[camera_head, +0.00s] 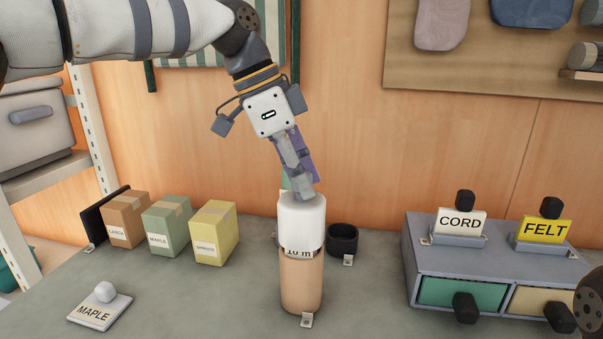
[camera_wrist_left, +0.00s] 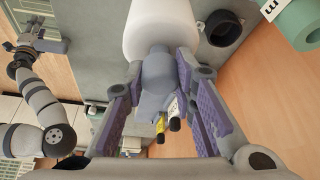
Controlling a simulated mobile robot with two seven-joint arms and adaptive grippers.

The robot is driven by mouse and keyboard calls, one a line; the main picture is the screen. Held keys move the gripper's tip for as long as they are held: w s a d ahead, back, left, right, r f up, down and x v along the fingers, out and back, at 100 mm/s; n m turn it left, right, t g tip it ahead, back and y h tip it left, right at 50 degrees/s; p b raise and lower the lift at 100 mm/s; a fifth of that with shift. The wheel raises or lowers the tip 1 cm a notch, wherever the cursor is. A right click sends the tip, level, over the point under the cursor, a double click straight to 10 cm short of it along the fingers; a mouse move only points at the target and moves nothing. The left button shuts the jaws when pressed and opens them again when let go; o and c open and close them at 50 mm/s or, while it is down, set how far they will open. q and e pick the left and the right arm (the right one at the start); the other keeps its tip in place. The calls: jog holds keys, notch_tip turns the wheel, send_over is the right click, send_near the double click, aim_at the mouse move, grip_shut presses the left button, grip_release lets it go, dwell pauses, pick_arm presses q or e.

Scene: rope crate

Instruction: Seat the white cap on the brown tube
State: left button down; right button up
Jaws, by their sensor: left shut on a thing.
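The brown tube (camera_head: 301,287) stands upright on the grey bench. The white cap (camera_head: 302,222) is above it, roughly in line with it. A pale label band reading "10 m" shows between the cap's lower rim and the brown wall. I cannot tell whether the cap touches the tube. My left gripper (camera_head: 304,188) comes down from above, tilted, and is shut on the grey knob of the white cap; the cap also shows in the left wrist view (camera_wrist_left: 160,24). My right arm shows at the left of that view, its gripper (camera_wrist_left: 24,42) too small to read.
A black cup (camera_head: 342,240) stands close behind the tube to the right. Several boxes, including a yellow one (camera_head: 214,233), stand at left. A MAPLE card (camera_head: 97,313) lies front left. A drawer unit (camera_head: 480,262) with CORD and FELT signs is at right. Bench between is clear.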

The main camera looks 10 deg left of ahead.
pick_arm(q)
jog(key=shift+f, duration=0.9)
dwell(0.4)
jog(key=c, duration=1.2)
grip_release()
jog(key=shift+c, duration=0.2)
jog(key=shift+r, duration=0.15)
